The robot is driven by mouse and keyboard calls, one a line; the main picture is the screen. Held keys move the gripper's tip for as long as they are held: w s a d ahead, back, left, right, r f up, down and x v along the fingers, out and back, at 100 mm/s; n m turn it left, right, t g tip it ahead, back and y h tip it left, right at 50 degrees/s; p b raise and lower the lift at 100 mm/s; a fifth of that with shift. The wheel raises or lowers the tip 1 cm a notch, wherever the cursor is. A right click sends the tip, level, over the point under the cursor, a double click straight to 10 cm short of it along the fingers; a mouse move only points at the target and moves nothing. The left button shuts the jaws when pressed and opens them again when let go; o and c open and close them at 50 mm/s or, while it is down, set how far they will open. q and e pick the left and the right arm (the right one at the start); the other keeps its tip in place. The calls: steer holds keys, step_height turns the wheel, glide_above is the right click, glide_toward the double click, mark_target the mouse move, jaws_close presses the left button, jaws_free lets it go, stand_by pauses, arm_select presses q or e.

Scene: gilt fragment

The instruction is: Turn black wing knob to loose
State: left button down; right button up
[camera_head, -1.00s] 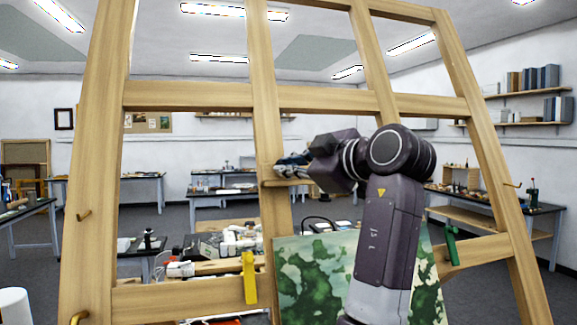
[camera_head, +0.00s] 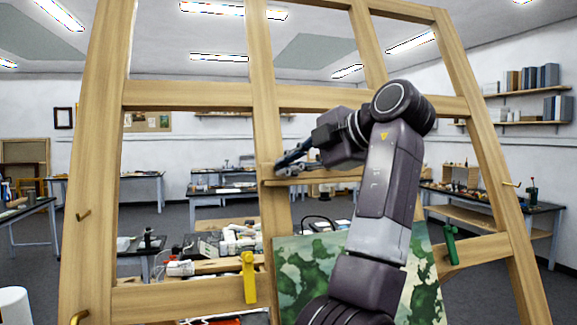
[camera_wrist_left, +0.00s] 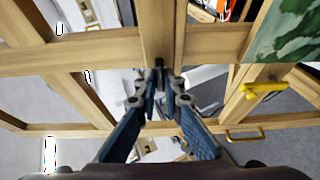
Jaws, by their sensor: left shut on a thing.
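The black wing knob (camera_wrist_left: 158,64) is a small dark piece at the upright wooden post, seen in the left wrist view between my fingertips. My left gripper (camera_wrist_left: 160,82) is shut on it, with its blue-padded fingers running up from the bottom of that view. In the head view my left gripper (camera_head: 281,166) reaches leftward to the middle post of the wooden easel frame (camera_head: 265,130), by a short ledge. There the fingers hide the knob, and its turned angle cannot be read. My right gripper is not in view.
A yellow wing knob (camera_head: 249,278) sits low on the frame and a green one (camera_head: 450,245) at the right. A green-patterned panel (camera_head: 295,265) stands behind my arm. Cluttered worktables stand behind.

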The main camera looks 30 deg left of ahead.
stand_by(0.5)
arm_select(q)
steer(key=c, duration=2.1)
jaws_free()
steer(key=v, duration=1.2)
